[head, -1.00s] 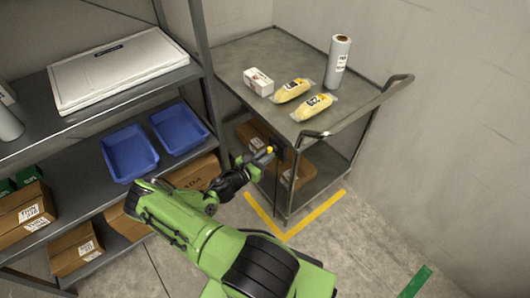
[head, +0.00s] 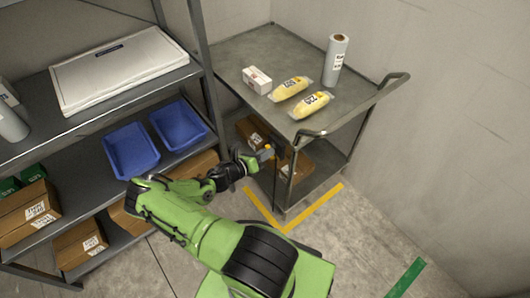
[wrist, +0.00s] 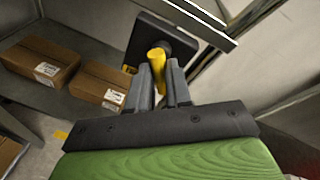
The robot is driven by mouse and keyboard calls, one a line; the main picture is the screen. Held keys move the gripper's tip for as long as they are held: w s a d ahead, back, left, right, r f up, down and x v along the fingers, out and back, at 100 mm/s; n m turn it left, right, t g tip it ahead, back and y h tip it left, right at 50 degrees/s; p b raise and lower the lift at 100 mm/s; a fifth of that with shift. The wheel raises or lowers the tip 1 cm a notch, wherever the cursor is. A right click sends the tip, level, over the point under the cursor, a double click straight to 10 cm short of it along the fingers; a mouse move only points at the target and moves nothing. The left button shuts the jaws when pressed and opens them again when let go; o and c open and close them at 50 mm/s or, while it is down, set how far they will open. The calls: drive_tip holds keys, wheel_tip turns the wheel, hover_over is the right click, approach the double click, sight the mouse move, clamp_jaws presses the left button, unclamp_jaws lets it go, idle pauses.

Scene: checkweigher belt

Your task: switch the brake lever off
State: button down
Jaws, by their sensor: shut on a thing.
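The brake lever (wrist: 156,60) is a short yellow handle on a dark mounting plate (wrist: 139,36), seen in the wrist view at the cart's side. In the head view only a small yellow bit of the lever (head: 267,148) shows at my gripper's tip. My gripper (wrist: 163,82) is shut on the lever, with a dark finger on each side of it. The gripper also shows in the head view (head: 262,155), beside the near left leg of the grey cart (head: 262,47). The lower part of the lever is hidden between the fingers.
On the cart's top are a white box (head: 257,79), two yellow packs (head: 290,89) and a roll (head: 337,59). Cardboard boxes (wrist: 39,60) lie on its lower shelf. A shelf rack with blue bins (head: 131,150) stands at left. Floor at right is clear.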

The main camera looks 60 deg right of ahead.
idle(0.4)
drive_tip(key=c, duration=1.1)
unclamp_jaws()
drive_tip(key=shift+o, duration=0.2)
drive_tip(key=shift+w+a, duration=0.1)
drive_tip(key=p+v, duration=0.1)
drive_tip(key=v, duration=1.4)
drive_tip(key=shift+a, duration=0.25)
drive_tip(key=shift+w, duration=0.15)
